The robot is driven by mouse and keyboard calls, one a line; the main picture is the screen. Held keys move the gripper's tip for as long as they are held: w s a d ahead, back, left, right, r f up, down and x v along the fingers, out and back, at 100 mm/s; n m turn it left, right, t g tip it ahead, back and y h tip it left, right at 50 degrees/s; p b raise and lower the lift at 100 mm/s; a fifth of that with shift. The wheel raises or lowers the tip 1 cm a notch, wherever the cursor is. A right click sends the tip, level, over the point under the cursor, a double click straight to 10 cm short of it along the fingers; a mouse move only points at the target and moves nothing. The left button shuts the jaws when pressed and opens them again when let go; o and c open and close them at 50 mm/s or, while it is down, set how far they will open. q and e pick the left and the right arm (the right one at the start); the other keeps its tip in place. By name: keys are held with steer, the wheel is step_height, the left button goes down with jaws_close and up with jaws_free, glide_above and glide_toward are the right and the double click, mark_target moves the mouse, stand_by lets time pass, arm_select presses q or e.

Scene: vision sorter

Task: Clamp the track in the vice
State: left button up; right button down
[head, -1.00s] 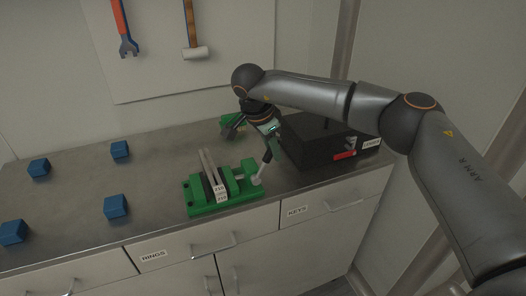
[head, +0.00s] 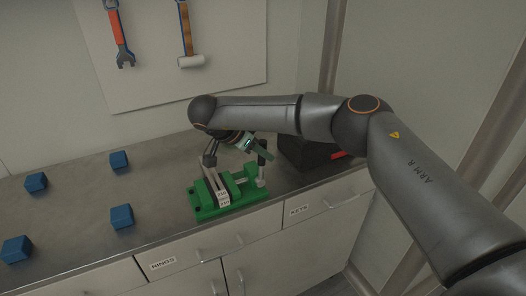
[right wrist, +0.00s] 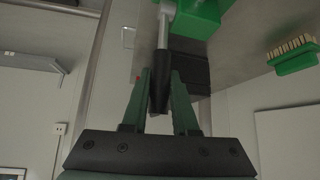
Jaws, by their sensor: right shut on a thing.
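A green vice (head: 208,211) stands on the bench in the head view. A pale, narrow track (head: 213,177) sits upright between its jaws, with small markings on its near end. I cannot tell whether both jaws press on it. The vice's handle (head: 261,176), a pale rod with a black grip, stands at the vice's right end. My right gripper (right wrist: 161,78) is shut on the handle's black grip (right wrist: 159,92), and a silver rod runs from there to the green vice body. In the head view the right gripper is partly hidden behind its own wrist. My left gripper is not in view.
Several blue cubes (head: 121,216) lie on the bench to the left. A dark box (head: 303,153) stands right of the vice. A green brush (right wrist: 294,58) shows in the right wrist view. Drawers labelled RINGS and KEYS are below the front edge. A wrench and a hammer hang behind.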

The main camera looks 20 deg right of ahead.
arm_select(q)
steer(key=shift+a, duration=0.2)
arm_select(e)
steer(key=shift+a+h, duration=0.4)
steer(key=shift+a, duration=0.15)
steer(key=c, duration=0.7)
jaws_free()
steer(key=shift+a, duration=0.1)
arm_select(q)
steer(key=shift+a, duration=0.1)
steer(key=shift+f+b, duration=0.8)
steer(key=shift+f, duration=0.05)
arm_select(e)
steer(key=v, duration=1.2)
steer(key=shift+s+r, duration=0.1)
steer(key=shift+r, duration=0.05)
steer(key=shift+a, duration=0.1)
